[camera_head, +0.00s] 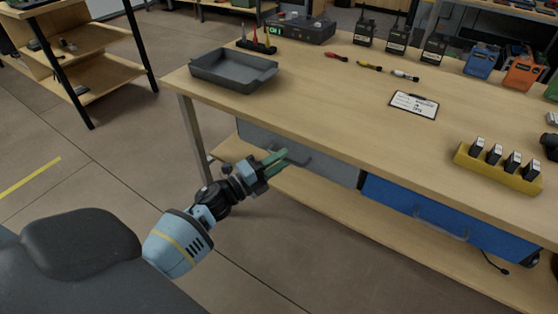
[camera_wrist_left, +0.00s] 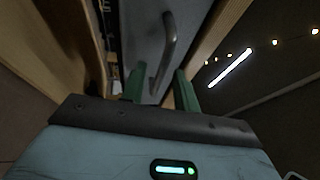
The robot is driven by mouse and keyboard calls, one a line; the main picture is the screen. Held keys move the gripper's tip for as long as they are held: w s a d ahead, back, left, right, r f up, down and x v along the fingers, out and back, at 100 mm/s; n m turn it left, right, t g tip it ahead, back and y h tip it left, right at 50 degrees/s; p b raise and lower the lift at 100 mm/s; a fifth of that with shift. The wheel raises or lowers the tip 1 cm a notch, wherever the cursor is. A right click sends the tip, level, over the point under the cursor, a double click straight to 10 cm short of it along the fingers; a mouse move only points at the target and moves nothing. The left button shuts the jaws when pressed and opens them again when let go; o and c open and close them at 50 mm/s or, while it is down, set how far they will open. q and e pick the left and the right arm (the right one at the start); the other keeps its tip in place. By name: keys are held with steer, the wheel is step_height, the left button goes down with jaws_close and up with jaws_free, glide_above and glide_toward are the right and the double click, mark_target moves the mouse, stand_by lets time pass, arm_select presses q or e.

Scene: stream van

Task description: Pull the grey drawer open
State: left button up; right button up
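The grey drawer (camera_head: 330,165) hangs under the left part of the wooden workbench, left of the blue drawer. Its front looks flush with the bench edge. It has a bar handle (camera_head: 298,158), which also shows in the left wrist view (camera_wrist_left: 167,52). My left gripper (camera_head: 280,160) is in front of the drawer at the handle's left end. In the left wrist view its green fingers (camera_wrist_left: 160,86) are apart, with the handle's near end in line with the gap between them. Contact with the handle cannot be told. My right gripper is not in view.
The workbench (camera_head: 330,100) carries a grey tray (camera_head: 234,70), a clipboard (camera_head: 413,104), radios and a yellow battery holder (camera_head: 497,168). A blue drawer (camera_head: 450,217) is to the right. A lower shelf (camera_head: 400,235) runs beneath. The floor in front is clear.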

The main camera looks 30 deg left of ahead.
arm_select(q)
jaws_close()
stand_by(0.4)
steer(key=s+p, duration=0.3)
steer(key=s, duration=1.8)
steer(key=shift+s+p, duration=0.25)
steer(key=shift+p, duration=0.05)
jaws_free()
